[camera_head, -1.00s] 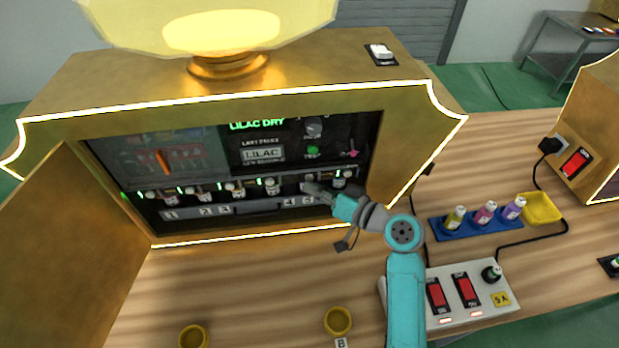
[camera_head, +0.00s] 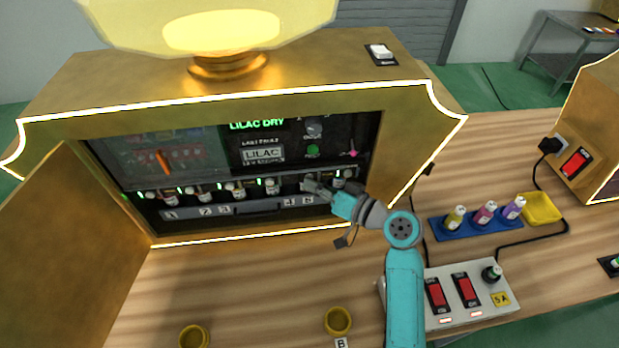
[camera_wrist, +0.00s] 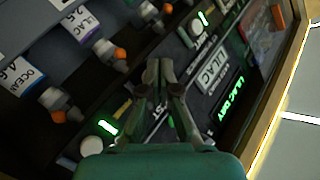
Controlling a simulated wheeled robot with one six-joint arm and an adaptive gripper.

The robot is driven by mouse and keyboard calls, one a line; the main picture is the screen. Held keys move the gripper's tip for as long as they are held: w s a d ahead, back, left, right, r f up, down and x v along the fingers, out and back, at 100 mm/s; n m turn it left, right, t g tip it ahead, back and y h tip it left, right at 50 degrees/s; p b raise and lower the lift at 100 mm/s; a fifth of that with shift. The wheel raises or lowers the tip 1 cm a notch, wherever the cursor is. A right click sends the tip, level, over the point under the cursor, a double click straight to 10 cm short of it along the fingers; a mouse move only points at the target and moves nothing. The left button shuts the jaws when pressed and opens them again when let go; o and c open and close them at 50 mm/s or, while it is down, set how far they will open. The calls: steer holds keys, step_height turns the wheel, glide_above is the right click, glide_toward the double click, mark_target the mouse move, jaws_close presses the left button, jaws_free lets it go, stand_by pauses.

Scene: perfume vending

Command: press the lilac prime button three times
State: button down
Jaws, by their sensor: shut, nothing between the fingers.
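My gripper (camera_head: 308,185) is shut and empty inside the open front of the gold machine, near the right end of its bottle row. In the wrist view my gripper (camera_wrist: 162,72) has its fingertips close to the dark panel. Round pale buttons show on either side of the fingers, one at lower left (camera_wrist: 92,147) and one at upper right (camera_wrist: 197,27), each beside a green light. I cannot tell which is lilac's; one may be hidden behind the fingers. A green sign reads LILAC DRY (camera_head: 256,124).
A LILAC label plate (camera_head: 263,154) sits under the sign. The machine's gold frame (camera_head: 420,130) edges the opening closely. A blue tray (camera_head: 445,236) with bottles, a yellow bin (camera_head: 541,208) and a switch box (camera_head: 405,299) stand at right. Gold cups (camera_head: 338,320) stand in front.

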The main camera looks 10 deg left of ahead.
steer(key=shift+s, duration=0.1)
stand_by(0.4)
steer(key=shift+s+d, duration=0.25)
steer(key=shift+s, duration=0.45)
steer(key=shift+s+d, duration=0.2)
steer(key=shift+s, duration=0.6)
steer(key=shift+s+d, duration=0.25)
steer(key=shift+s, duration=0.55)
steer(key=shift+s+d, duration=0.2)
steer(key=shift+s, duration=0.6)
